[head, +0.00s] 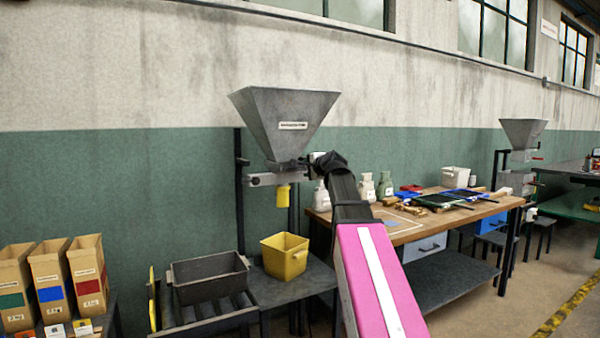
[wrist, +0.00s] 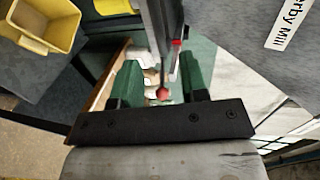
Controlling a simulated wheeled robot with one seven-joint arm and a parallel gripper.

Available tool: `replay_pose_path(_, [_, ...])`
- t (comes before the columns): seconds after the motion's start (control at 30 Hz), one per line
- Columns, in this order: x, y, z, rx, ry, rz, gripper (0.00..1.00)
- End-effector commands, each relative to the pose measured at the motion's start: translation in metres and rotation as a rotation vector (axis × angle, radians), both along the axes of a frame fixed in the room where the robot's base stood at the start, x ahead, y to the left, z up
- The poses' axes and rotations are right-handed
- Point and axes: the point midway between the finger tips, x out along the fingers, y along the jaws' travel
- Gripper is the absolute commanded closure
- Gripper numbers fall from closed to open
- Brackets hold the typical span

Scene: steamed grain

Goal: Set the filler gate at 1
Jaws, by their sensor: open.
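The filler is a grey funnel hopper (head: 285,115) on a dark stand against the green wall, with a small label on its front. Below its neck is a pale horizontal gate bar (head: 268,180). My gripper (head: 318,160) is at the right of the neck, partly hidden by my own wrist. In the wrist view, my gripper (wrist: 160,68) has its two green fingers apart. A grey metal bar and a red knob (wrist: 163,93) show between them, with gaps at both sides. The hopper side with its label (wrist: 287,25) is at the right. I cannot read any gate mark.
A yellow spout (head: 283,196) hangs below the gate. A yellow bin (head: 285,256) and a dark grey tray (head: 208,277) stand below. Paper sacks (head: 50,283) are at the left. A wooden workbench (head: 430,225) with bottles and tools stands at the right. A second hopper (head: 522,132) is farther right.

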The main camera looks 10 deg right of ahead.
Motion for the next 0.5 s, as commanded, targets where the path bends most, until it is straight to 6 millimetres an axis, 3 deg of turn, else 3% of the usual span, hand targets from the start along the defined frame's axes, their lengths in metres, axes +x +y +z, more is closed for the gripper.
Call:
replay_pose_path(0.27, [0.03,0.009,-0.007,-0.003,0.002,0.001,0.6])
replay_pose_path(0.5, [0.07,0.022,-0.016,-0.004,0.003,0.002,0.6])
